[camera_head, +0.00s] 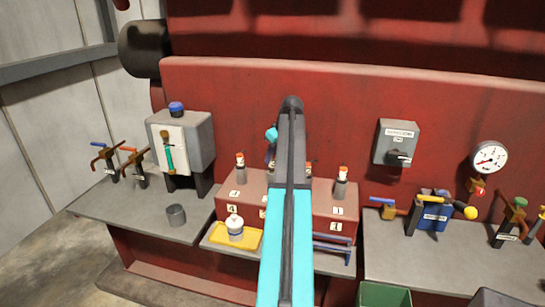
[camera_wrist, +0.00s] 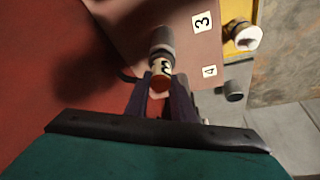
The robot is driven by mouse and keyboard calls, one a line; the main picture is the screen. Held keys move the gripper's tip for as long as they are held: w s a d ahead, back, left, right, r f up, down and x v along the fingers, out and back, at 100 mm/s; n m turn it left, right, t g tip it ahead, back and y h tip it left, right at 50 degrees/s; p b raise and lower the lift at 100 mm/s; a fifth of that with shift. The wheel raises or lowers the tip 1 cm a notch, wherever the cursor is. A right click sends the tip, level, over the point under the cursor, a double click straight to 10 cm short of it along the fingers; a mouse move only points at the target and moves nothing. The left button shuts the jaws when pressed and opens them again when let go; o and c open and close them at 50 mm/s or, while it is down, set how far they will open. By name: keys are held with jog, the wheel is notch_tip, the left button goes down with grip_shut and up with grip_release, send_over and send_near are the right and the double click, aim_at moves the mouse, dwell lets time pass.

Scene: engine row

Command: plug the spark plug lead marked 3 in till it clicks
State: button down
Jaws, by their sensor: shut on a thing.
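The lead marked 3 (camera_wrist: 160,69) shows in the wrist view with a grey boot, a cream band bearing a 3 and an orange top. My gripper (camera_wrist: 160,83) is shut on its orange end. The boot points toward the red-brown engine block (camera_wrist: 128,17), near the label 3 (camera_wrist: 202,22). The boot's lower end is not clear, so I cannot tell whether it sits on its plug.
Other orange-topped leads stand at the left (camera_head: 240,163) and right (camera_head: 342,178) of the block. A grey cup (camera_head: 176,215) stands on the left bench. A switch box (camera_head: 396,142) is on the wall.

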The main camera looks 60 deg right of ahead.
jog(key=shift+f+b, duration=0.3)
jog(key=shift+f, duration=0.45)
dwell(0.3)
jog(key=c, duration=1.4)
grip_release()
jog(key=shift+c, duration=0.2)
jog(key=shift+r, duration=0.15)
jog(key=b+v, duration=0.3)
jog(key=v, duration=1)
jog(key=shift+s+r+b, duration=0.15)
jog(key=shift+r+b, duration=0.15)
jog(key=shift+b, duration=0.1)
